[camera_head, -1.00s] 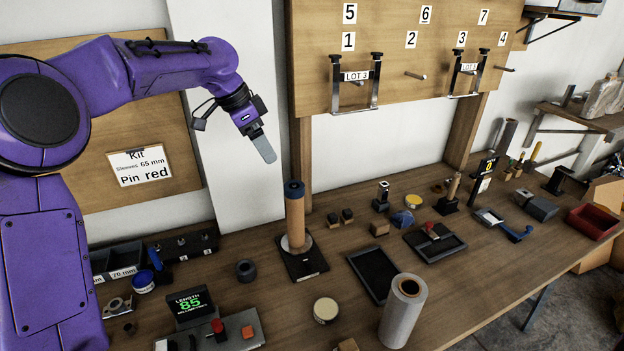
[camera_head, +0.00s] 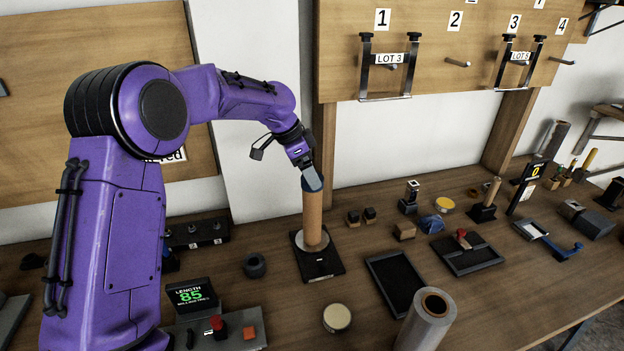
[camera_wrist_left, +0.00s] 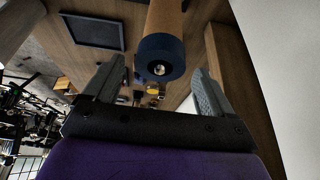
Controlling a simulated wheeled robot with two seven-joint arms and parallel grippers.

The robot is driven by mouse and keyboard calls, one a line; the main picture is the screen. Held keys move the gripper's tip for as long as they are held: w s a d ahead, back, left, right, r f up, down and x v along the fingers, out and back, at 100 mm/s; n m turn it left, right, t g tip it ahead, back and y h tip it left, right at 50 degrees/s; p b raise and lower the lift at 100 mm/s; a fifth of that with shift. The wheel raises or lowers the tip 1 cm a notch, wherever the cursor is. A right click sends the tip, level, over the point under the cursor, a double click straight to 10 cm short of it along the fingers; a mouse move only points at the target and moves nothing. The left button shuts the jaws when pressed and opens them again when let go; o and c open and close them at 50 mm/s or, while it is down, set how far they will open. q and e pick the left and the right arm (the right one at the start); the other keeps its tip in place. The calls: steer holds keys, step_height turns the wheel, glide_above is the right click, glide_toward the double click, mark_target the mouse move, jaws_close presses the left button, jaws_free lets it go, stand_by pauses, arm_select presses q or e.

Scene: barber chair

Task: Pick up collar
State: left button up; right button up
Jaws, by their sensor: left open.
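A dark blue collar (camera_head: 312,184) sits on top of an upright brown tube (camera_head: 313,220) that stands on a black base plate (camera_head: 318,262). In the left wrist view the blue collar (camera_wrist_left: 160,58) shows end-on, with a metal pin end at its centre. My left gripper (camera_head: 311,178) is at the top of the tube, open, and partly covers the collar in the head view. In the left wrist view its two fingers lie on either side of the collar, with a gap on each side. My right gripper is not in view.
A dark ring (camera_head: 255,265) lies on the bench left of the stand. A length display (camera_head: 192,296) stands at front left. A black tray (camera_head: 396,284) and a film roll (camera_head: 425,318) are to the right. A wooden post and pegboard (camera_head: 440,60) rise close behind the tube.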

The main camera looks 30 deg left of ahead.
arm_select(q)
steer(key=shift+x, duration=0.8)
steer(key=c, duration=1.1)
steer(key=shift+r, duration=0.15)
steer(key=shift+r, duration=0.3)
step_height(320, 180, up, 3)
steer(key=shift+s+f, duration=0.1)
steer(key=shift+f, duration=0.05)
steer(key=s+r, duration=0.3)
steer(key=s, duration=0.1)
steer(key=s+d+r, duration=0.1)
steer(key=s+r, duration=0.2)
steer(key=s, duration=0.2)
steer(key=s+r+p, duration=0.1)
steer(key=s+r, duration=0.2)
steer(key=s, duration=0.1)
steer(key=shift+s+d+r, duration=0.25)
steer(key=shift+s+d, duration=0.05)
steer(key=shift+s, duration=0.05)
